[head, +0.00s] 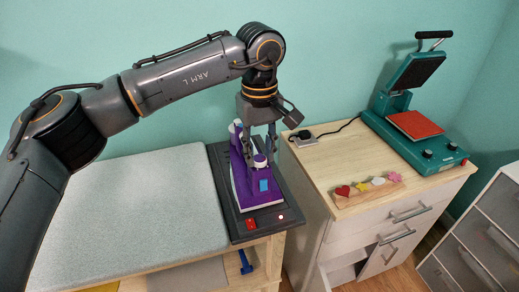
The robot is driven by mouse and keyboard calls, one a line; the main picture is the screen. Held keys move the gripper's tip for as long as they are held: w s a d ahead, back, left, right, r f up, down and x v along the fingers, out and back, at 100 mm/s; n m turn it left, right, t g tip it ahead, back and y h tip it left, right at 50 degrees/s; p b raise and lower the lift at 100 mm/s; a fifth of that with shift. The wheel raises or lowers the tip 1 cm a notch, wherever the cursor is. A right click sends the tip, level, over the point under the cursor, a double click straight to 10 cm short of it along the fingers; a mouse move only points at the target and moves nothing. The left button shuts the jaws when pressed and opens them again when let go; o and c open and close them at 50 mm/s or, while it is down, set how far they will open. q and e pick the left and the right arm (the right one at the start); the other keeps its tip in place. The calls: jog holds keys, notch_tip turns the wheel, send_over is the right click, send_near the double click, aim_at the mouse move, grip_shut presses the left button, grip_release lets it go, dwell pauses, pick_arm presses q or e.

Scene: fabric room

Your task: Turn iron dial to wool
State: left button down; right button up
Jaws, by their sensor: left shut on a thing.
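A purple iron (243,187) with a white sole edge stands on a dark rest plate (214,165) at the right end of the ironing board. Its pale round dial (260,161) is on the upper side, above a blue patch on the body. My left gripper (260,151) reaches down from above and is shut on the dial. The fingers hide part of the dial and the iron's handle, and I cannot read the dial's setting. My right gripper is not in view.
The grey ironing board (140,210) is bare. The rest plate has a red switch (251,223) and a small lit light (281,217). On the right, a wooden cabinet (318,160) carries a green heat press (415,125) and a strip with several coloured shapes (368,188).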

aim_at(260, 158)
pick_arm(q)
jog(key=shift+m, duration=0.9)
jog(key=c, duration=1)
grip_release()
jog(key=shift+r, duration=0.1)
notch_tip(260, 158, up, 12)
jog(key=shift+f, duration=0.1)
